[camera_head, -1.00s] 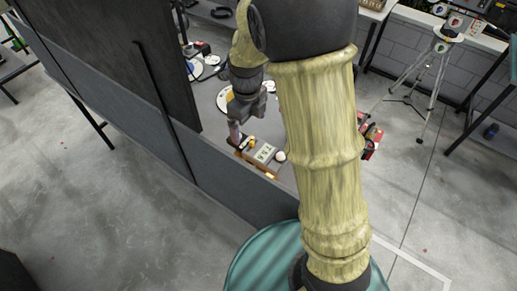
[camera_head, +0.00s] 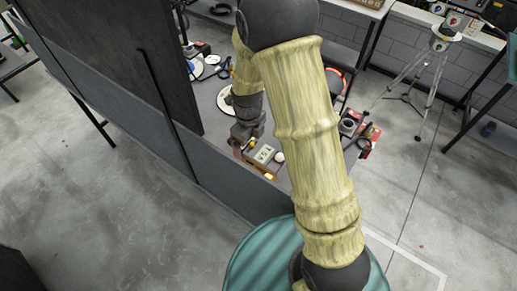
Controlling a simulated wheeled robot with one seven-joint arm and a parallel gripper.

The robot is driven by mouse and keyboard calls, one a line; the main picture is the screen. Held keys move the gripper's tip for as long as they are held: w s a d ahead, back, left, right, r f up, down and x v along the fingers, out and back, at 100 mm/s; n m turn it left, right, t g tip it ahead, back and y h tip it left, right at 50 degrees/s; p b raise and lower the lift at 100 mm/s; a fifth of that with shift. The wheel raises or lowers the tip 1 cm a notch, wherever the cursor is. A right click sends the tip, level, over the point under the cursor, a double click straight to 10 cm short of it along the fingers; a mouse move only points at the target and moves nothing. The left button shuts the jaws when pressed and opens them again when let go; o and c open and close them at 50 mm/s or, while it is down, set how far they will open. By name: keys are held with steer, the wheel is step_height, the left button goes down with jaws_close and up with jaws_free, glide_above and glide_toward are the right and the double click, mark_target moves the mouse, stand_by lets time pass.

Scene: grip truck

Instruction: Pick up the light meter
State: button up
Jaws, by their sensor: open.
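My gripper (camera_head: 240,146) is open, low over the near end of the grey table, beside a small group of items. A small olive-grey box with pale markings (camera_head: 264,154) lies just right of it. A small round white piece (camera_head: 279,157) sits at the box's right side. I cannot tell for sure which of these small items is the light meter. The gripper's fingers are small and partly hidden by its own body, and I see nothing held between them.
A tall dark panel (camera_head: 115,70) stands along the table's left side. A small orange-yellow item (camera_head: 269,176) lies near the table's front edge. Round white discs and black items lie farther back. Red-and-black items (camera_head: 366,138) are right of my arm. A tripod (camera_head: 428,75) stands at the back right.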

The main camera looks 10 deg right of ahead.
steer(key=shift+d+f, duration=0.1)
steer(key=shift+f, duration=0.6)
steer(key=c, duration=1.4)
steer(key=shift+r, duration=0.1)
step_height(320, 180, up, 10)
steer(key=b, duration=0.2)
steer(key=shift+b, duration=0.4)
